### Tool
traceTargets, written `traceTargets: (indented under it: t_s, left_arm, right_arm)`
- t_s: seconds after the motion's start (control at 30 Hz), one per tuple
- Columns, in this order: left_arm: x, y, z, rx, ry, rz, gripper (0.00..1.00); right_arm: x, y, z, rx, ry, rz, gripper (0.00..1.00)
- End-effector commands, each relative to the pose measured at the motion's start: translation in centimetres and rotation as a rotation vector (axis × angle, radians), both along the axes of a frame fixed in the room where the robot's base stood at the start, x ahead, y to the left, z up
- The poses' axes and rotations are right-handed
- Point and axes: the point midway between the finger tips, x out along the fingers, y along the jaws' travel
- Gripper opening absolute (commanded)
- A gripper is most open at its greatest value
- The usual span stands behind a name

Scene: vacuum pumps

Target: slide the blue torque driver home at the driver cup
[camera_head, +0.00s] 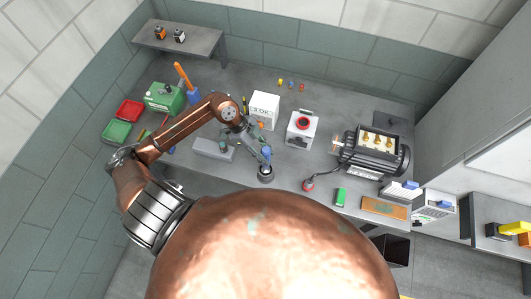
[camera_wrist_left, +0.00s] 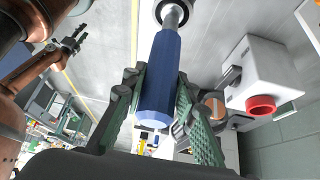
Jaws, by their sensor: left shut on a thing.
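The blue torque driver (camera_wrist_left: 160,75) stands between the green-padded fingers of my left gripper (camera_wrist_left: 158,108), which is shut on its handle. Its grey shaft points into the dark ring of the driver cup (camera_wrist_left: 176,12). In the head view the left gripper (camera_head: 258,147) holds the driver (camera_head: 266,153) roughly upright over the cup (camera_head: 265,174), near the front of the bench. How deep the tip sits inside the cup is hidden. My right gripper (camera_wrist_left: 73,39) shows small in the left wrist view, with its fingers apart and nothing seen between them.
A white box with a red button (camera_head: 301,129) stands right of the cup, and a white carton (camera_head: 264,109) stands behind. A grey block (camera_head: 213,149) lies to the left. The vacuum pump (camera_head: 371,153) is farther right. Red and green trays (camera_head: 117,131) are at the left end.

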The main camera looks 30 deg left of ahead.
Motion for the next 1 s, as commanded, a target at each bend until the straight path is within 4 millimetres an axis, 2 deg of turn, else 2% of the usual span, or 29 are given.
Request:
traceTargets:
  t_s: [0.6, 1.0]
  left_arm:
    - [0.0, 0.0, -2.8, -0.001, -0.001, -0.001, 0.00]
    - [0.0, 0.0, -3.5, -0.001, -0.001, 0.001, 0.00]
  right_arm:
    - [-0.1, -0.2, -1.0, -0.001, 0.001, 0.001, 0.40]
    - [-0.1, -0.1, -1.2, -0.001, 0.001, 0.001, 0.40]
